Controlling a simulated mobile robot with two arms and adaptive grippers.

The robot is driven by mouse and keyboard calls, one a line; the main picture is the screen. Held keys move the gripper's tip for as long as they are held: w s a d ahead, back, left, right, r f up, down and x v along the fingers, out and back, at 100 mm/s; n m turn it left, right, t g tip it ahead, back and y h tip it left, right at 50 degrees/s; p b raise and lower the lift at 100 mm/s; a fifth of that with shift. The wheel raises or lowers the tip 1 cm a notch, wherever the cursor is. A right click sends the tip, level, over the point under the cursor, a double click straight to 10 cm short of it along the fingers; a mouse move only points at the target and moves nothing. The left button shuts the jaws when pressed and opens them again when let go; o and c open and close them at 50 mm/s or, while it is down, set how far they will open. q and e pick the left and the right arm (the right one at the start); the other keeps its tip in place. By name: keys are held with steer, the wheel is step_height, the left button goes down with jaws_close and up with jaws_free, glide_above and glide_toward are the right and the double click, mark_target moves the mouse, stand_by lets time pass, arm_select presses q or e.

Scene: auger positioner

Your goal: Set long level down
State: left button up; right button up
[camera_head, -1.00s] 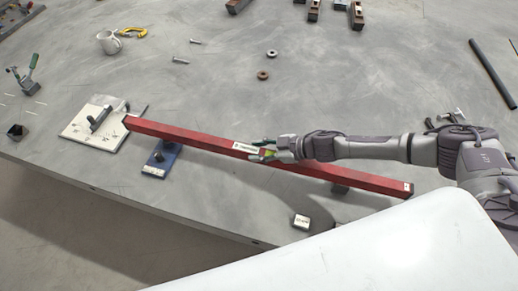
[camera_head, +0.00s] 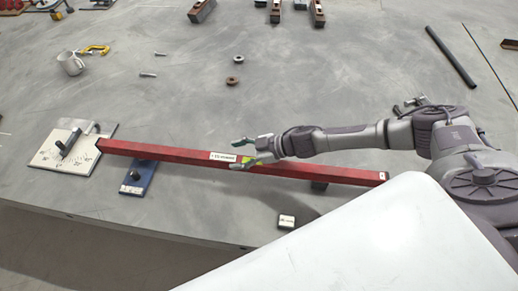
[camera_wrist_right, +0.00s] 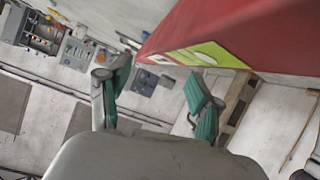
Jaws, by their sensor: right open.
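The long red level (camera_head: 180,154) lies slantwise near the table's front edge. Its left end is by a white plate with angle marks (camera_head: 48,160). It passes over a blue block (camera_head: 138,178) at the left and a small dark block (camera_head: 319,186) at the right. My right gripper (camera_head: 244,152) is open at the level's middle, by its white and yellow-green labels. One green finger is on the far side of the bar. In the right wrist view the level (camera_wrist_right: 260,35) is beyond the open fingers (camera_wrist_right: 158,98); contact is unclear. My left gripper is not in view.
A small pale block (camera_head: 286,222) sits near the front edge. A mug (camera_head: 70,63), screws and two washers (camera_head: 232,81) lie farther back. A dark rod (camera_head: 451,56) is at the right. The table's middle is mostly clear.

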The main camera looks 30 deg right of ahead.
steer(key=b+v, duration=0.1)
steer(key=v, duration=1)
steer(key=shift+f, duration=0.1)
